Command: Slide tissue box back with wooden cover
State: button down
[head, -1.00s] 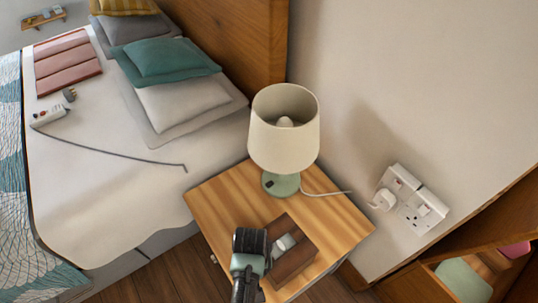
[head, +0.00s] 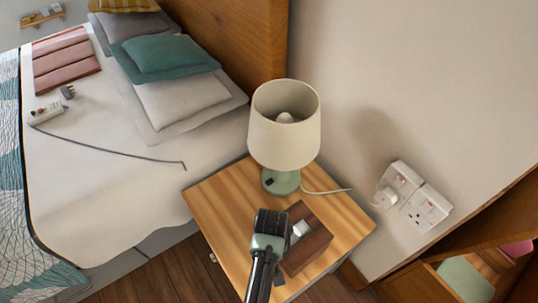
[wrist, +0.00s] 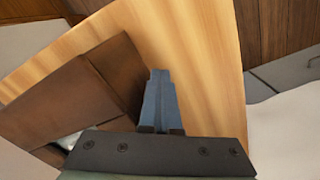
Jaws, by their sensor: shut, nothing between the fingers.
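The tissue box in its dark wooden cover (head: 312,246) lies on the nightstand (head: 222,205), in front of the lamp and towards the right edge. White tissue (head: 300,229) shows in its top opening. My gripper (head: 271,222) is over the front left side of the box in the head view and hides part of it; its fingertips are not visible there. In the wrist view my gripper (wrist: 160,78) is shut and empty, its fingers beside the long side of the wooden cover (wrist: 108,72). I cannot tell if they touch it.
A lamp (head: 284,135) with a green base stands behind the box, its white cord running right to a wall socket (head: 412,197). The bed (head: 100,195) lies left of the nightstand. The nightstand's left part is bare.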

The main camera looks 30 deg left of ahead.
jog(key=shift+w+d+b, duration=0.55)
jog(key=shift+w+b, duration=0.2)
jog(key=shift+w, duration=0.7)
jog(key=shift+w+d+b, duration=0.55)
jog(key=shift+w+b, duration=0.2)
jog(key=shift+w, duration=0.7)
jog(key=shift+w+d+b, duration=0.55)
jog(key=shift+w+b, duration=0.2)
jog(key=shift+w, duration=0.7)
jog(key=s+r+p, duration=0.1)
jog(key=r+p, duration=0.2)
jog(key=p, duration=0.1)
jog(key=s+a+r+p, duration=0.1)
jog(key=r+p, duration=0.2)
jog(key=p, duration=0.2)
jog(key=s+r+p, duration=0.2)
jog(key=r+p, duration=0.2)
jog(key=shift+a, duration=0.25)
jog(key=shift+w, duration=0.1)
